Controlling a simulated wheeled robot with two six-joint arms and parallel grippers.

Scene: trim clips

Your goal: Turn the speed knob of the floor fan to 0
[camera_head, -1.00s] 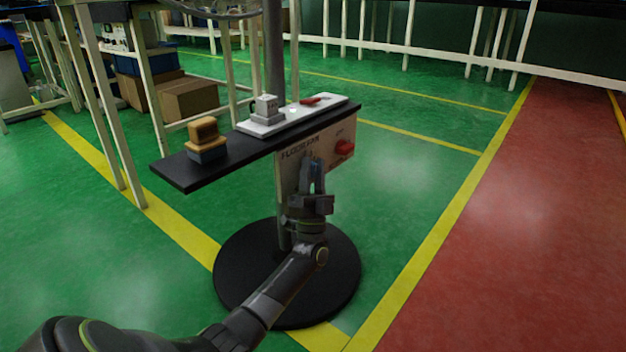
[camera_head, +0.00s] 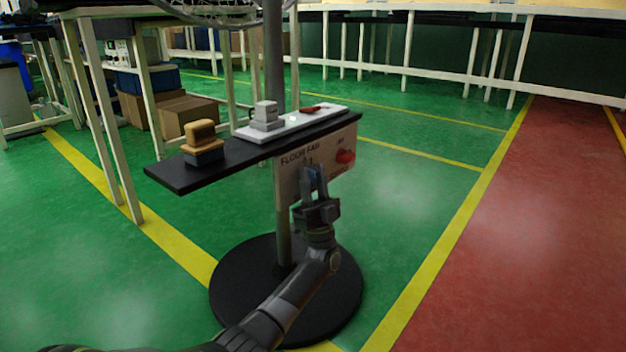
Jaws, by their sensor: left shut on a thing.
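The floor fan's control panel (camera_head: 287,185) is a pale upright plate lettered "FLOOR FAN", fixed under a black shelf. My left gripper (camera_head: 313,172) reaches up to the panel's front from below. Its fingers are shut on the speed knob, which they and the gripper almost wholly hide. The knob's pointer and scale cannot be read. A red knob (camera_head: 345,156) sits on the panel to the right of my fingers, apart from them. The fan's pole (camera_head: 274,60) rises behind the shelf from a round black base (camera_head: 240,285). My right gripper is not in view.
The black shelf (camera_head: 172,176) juts out above the panel. It bears a wooden-handled brush (camera_head: 201,140), a white tray (camera_head: 330,113) with a grey block (camera_head: 266,115) and a small red item (camera_head: 312,108). A table leg (camera_head: 105,130) stands left. The green floor at right is clear.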

